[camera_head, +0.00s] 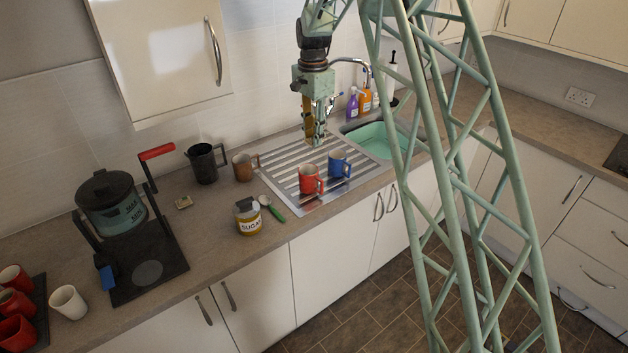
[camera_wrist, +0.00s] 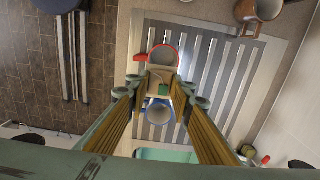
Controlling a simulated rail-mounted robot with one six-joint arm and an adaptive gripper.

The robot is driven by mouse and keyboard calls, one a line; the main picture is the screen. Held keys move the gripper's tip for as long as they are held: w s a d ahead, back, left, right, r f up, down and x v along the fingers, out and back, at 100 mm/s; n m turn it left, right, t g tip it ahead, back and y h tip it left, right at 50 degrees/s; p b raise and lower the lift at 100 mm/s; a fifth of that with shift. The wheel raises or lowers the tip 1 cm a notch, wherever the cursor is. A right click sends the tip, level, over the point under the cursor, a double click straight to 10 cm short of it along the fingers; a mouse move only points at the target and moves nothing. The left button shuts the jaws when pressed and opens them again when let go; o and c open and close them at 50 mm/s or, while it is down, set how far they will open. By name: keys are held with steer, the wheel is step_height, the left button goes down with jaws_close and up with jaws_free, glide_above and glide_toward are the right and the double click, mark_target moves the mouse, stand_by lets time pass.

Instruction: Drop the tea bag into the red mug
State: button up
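The red mug (camera_head: 311,180) stands upright on the ridged metal draining board (camera_head: 274,177), open end up. It also shows in the wrist view (camera_wrist: 166,50). My gripper (camera_head: 316,140) is above the board, higher than the mugs and toward the wall from the red mug in the head view. In the wrist view its fingers (camera_wrist: 161,88) close on a small beige tea bag (camera_wrist: 155,77) with a green tag. The bag overlaps the near edge of the red mug there. The bag is too small to make out at the gripper in the head view.
A blue mug (camera_head: 340,163) stands close right of the red one. A brown mug (camera_head: 243,166), dark jug (camera_head: 205,163), sugar jar (camera_head: 248,218) and spoon (camera_head: 273,209) are to the left. A tap (camera_head: 352,62), bottles (camera_head: 364,101) and green sink (camera_head: 375,141) are to the right.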

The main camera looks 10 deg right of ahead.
steer(key=shift+f, duration=0.1)
stand_by(0.3)
steer(key=shift+f+b, duration=1.55)
steer(key=shift+f, duration=1.35)
steer(key=o, duration=0.7)
steer(key=shift+c, duration=0.2)
steer(key=shift+r, duration=6)
